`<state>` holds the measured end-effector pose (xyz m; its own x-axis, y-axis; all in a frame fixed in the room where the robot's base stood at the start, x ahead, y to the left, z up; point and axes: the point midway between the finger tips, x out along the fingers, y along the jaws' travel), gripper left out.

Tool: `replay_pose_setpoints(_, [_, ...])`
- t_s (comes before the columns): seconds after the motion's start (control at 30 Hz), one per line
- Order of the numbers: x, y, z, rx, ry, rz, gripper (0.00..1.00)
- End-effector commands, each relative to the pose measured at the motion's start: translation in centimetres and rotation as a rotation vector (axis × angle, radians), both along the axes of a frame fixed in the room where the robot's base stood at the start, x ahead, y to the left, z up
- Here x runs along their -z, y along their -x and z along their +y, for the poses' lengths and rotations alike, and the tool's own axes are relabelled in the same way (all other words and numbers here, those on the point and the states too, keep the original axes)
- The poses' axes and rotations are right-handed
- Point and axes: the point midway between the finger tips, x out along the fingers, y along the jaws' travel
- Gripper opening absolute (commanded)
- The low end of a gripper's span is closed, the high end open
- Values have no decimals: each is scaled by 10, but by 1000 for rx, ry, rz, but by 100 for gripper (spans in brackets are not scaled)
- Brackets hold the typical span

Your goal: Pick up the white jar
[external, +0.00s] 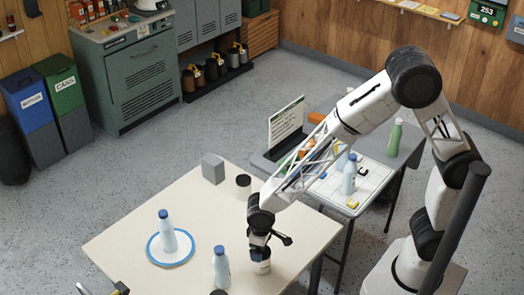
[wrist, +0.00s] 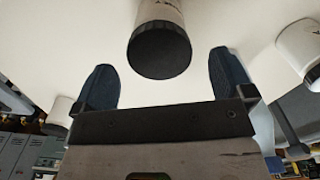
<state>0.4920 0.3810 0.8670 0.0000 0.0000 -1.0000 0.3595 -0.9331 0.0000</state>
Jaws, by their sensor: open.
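The white jar (external: 262,266), with a dark lid and small print, stands upright on the pale table at its front right edge. In the wrist view the jar (wrist: 162,18) is at top centre, its dark lid facing the camera. My gripper (external: 268,243) is right over it in the external view and hides its top. In the wrist view the open gripper (wrist: 164,62) has one finger on each side of the lid, with gaps showing. I cannot tell how far down the fingers reach around the jar.
On the pale table (external: 120,235), a white bottle (external: 221,268) stands left of the jar. Another bottle (external: 167,232) stands on a blue-rimmed plate (external: 152,256). A dark-topped jar (external: 243,186) and grey block (external: 213,168) are farther back. A side table (external: 345,205) holds more items.

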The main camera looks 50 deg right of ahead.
Motion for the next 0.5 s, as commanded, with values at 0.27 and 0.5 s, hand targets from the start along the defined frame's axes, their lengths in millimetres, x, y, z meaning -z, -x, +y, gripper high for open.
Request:
replay_pose_setpoints(0.27, [10, 1, -1, 0, 2, 2, 99])
replay_pose_setpoints(0.5, [37, 3, -1, 0, 2, 2, 99])
